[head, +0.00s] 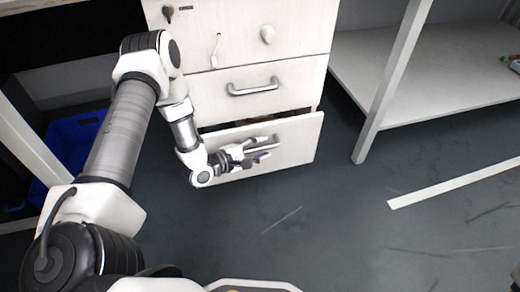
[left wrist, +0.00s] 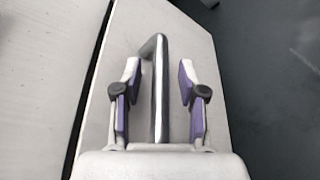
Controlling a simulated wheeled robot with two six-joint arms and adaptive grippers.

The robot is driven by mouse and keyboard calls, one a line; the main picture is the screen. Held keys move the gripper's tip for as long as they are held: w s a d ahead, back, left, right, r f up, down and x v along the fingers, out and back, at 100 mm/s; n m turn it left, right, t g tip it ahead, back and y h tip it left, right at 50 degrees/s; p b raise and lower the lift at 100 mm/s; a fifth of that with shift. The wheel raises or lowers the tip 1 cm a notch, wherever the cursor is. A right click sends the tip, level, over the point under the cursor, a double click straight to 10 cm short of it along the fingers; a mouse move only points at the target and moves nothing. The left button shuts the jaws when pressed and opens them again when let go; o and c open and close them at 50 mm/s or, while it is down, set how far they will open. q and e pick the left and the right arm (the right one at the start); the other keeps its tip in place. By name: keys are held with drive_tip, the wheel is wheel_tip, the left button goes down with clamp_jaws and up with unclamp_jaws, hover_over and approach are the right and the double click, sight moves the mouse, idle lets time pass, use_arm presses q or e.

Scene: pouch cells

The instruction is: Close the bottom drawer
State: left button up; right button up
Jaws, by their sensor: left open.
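The white bottom drawer (head: 299,138) of the cabinet is partly open. A dark gap shows above its front panel in the head view. My left gripper (head: 268,149) is at that panel, open, with its fingers pointing right. In the left wrist view, the drawer's grey bar handle (left wrist: 158,95) stands between the two spread fingers (left wrist: 160,72), apart from both as far as I can see. In the head view the gripper mostly hides this handle. My right gripper is not in view.
The drawer above (head: 290,82), with its own bar handle (head: 253,88), looks shut. A blue bin (head: 72,145) sits at the left under a bench. A white shelf frame (head: 394,80) stands at the right. The grey floor (head: 330,225) in front is clear, with a white strip (head: 455,184).

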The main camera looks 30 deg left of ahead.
use_arm(q)
clamp_jaws()
drive_tip(key=shift+w+a+r, duration=0.1)
drive_tip(key=shift+w+a, duration=1.35)
drive_tip(key=shift+a, duration=0.25)
unclamp_jaws()
drive_tip(key=shift+w, duration=0.1)
drive_tip(key=v, duration=1.2)
